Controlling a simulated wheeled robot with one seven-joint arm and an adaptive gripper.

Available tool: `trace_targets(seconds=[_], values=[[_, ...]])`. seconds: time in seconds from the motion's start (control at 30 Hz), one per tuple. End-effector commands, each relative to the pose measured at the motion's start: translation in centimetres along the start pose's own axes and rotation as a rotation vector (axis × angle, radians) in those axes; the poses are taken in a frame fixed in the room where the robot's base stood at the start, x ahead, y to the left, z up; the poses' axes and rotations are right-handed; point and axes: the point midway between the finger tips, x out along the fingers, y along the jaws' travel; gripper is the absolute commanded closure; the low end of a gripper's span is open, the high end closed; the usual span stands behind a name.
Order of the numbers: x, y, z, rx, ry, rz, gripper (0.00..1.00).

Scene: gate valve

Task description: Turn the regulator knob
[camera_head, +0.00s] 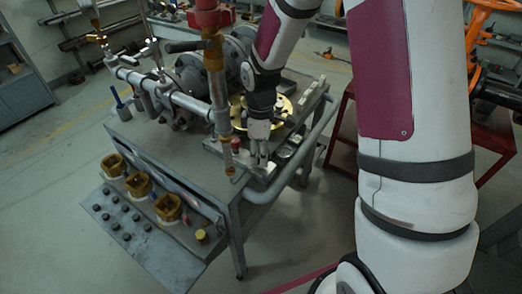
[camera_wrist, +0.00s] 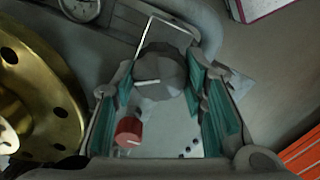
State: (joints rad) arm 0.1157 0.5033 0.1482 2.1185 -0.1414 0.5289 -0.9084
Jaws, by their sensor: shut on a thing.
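The regulator knob (camera_wrist: 163,70) is grey and faceted, with a pale pointer line, and shows in the wrist view. My gripper (camera_wrist: 158,82), with teal-padded fingers, is shut around it, one finger on each side. In the head view my gripper (camera_head: 259,158) points down at a small panel at the bench's right end. There the grey knob is hidden or too small to make out. A red knob (camera_wrist: 128,131) stands apart on the same pale plate, nearer the wrist camera; it also shows in the head view (camera_head: 236,144).
A round gauge (camera_wrist: 80,8) lies beyond. In the head view, an upright pipe (camera_head: 216,85) stands left of my gripper, and a grey rail (camera_head: 300,163) runs along the bench's right edge.

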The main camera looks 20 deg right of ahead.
Motion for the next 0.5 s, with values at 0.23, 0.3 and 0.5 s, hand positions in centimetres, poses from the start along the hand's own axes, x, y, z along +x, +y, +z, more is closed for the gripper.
trace_targets(seconds=[0.23, 0.3, 0.5], values=[[-0.03, 0.06, 0.0, 0.233, 0.0, 0.001, 0.89], [-0.04, 0.09, 0.02, 0.298, -0.001, 0.001, 0.89], [-0.05, 0.11, 0.02, 0.488, 0.0, 0.001, 0.89]])
